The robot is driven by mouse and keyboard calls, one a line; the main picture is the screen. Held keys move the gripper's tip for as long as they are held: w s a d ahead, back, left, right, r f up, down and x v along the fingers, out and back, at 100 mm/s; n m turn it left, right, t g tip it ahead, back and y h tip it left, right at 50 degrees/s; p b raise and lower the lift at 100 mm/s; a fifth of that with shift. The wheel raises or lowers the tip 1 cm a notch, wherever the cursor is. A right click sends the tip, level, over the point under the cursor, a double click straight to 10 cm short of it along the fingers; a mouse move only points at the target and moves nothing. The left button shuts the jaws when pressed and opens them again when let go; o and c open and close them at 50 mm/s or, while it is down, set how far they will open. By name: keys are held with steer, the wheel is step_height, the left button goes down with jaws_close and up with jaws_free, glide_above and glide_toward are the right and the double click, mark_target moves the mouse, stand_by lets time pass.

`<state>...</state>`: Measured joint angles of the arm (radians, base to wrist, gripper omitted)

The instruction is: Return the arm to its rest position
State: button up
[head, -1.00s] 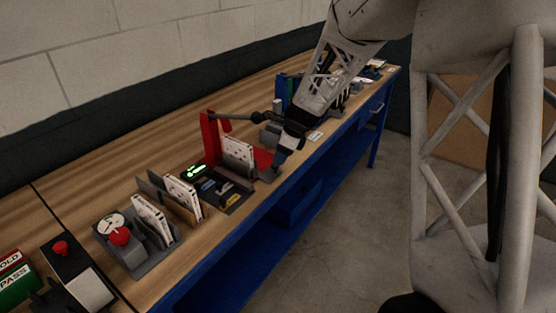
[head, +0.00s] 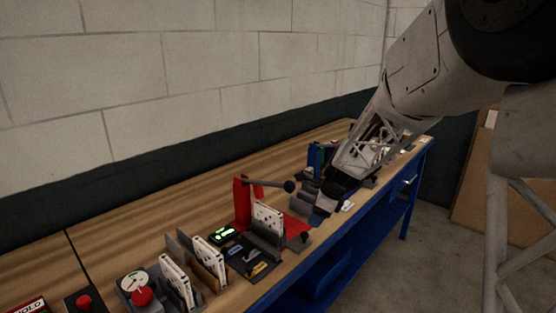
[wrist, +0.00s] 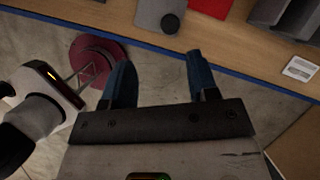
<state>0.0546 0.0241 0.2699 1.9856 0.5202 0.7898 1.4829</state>
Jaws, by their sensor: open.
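My arm (head: 415,75) reaches down from the upper right in the head view. My gripper (head: 319,214) is at the front edge of the workbench, just right of the red press-like fixture (head: 242,204). In the wrist view my gripper (wrist: 158,70) has its two dark blue fingers wide apart. Only floor and the bench's edge show between and beyond them, and nothing is held.
The wooden workbench (head: 150,232) carries white boxed filters (head: 267,217) in holders, a gauge (head: 133,282) with a red knob and a green-lit display (head: 222,234). Blue binder-like items (head: 318,155) stand behind the gripper. Open floor (head: 425,265) lies at the right.

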steer(key=s+r+n+t+h, duration=0.1)
steer(key=s+r+n+h, duration=0.1)
steer(key=s+r+n, duration=1.1)
steer(key=s+d+r+n+t+h, duration=0.1)
steer(key=s+r+n, duration=0.25)
steer(key=s, duration=0.85)
steer(key=s+d+r+n+t+h, duration=0.1)
steer(key=s+r+n+t, duration=0.2)
steer(key=s, duration=1)
step_height(320, 180, down, 9)
steer(key=n+g, duration=0.2)
steer(key=g, duration=0.2)
steer(key=shift+s+d+f, duration=0.2)
steer(key=shift+s+d, duration=0.25)
